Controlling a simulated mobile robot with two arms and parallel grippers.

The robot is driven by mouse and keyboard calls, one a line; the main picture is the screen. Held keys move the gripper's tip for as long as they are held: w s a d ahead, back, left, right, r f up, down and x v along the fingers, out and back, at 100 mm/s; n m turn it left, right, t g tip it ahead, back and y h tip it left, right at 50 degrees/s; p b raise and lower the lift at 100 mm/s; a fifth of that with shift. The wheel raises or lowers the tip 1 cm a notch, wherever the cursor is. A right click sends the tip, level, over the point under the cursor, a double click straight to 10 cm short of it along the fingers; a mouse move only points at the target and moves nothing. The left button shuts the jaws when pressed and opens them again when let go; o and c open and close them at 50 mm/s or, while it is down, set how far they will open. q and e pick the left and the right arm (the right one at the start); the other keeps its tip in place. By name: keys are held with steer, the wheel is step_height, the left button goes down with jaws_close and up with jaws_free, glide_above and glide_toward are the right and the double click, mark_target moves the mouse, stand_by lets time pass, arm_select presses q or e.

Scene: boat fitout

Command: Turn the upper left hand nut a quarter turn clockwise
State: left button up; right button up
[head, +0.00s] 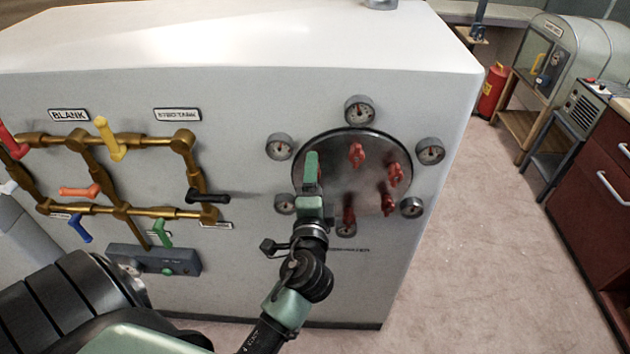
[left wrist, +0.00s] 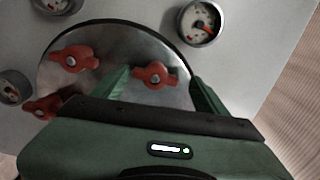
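A round metal plate (head: 340,150) on the pale cabinet front carries several red wing nuts. In the head view, one red nut (head: 356,155) shows near the top of the plate, with others to its right and below. My left gripper (head: 312,168) is in front of the plate's left part and hides whatever lies behind it. In the left wrist view its green fingers are apart, with a red nut (left wrist: 154,75) seen between them; I cannot tell whether they touch it. Another red nut (left wrist: 75,58) lies outside the fingers, to the left. My right gripper is not in view.
Several round gauges, one above the plate (head: 360,109), stand out around its edge. Brass pipes (head: 155,140) with coloured valve handles run across the cabinet at left. A grey box (head: 150,259) sits below them. The floor (head: 480,240) right of the cabinet is clear.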

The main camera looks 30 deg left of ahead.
arm_select(q)
steer(key=shift+w+f, duration=0.1)
steer(key=shift+f, duration=0.2)
steer(key=b+v, duration=0.3)
steer(key=v, duration=0.4)
steer(key=shift+s, duration=0.4)
steer(key=shift+d+r, duration=0.1)
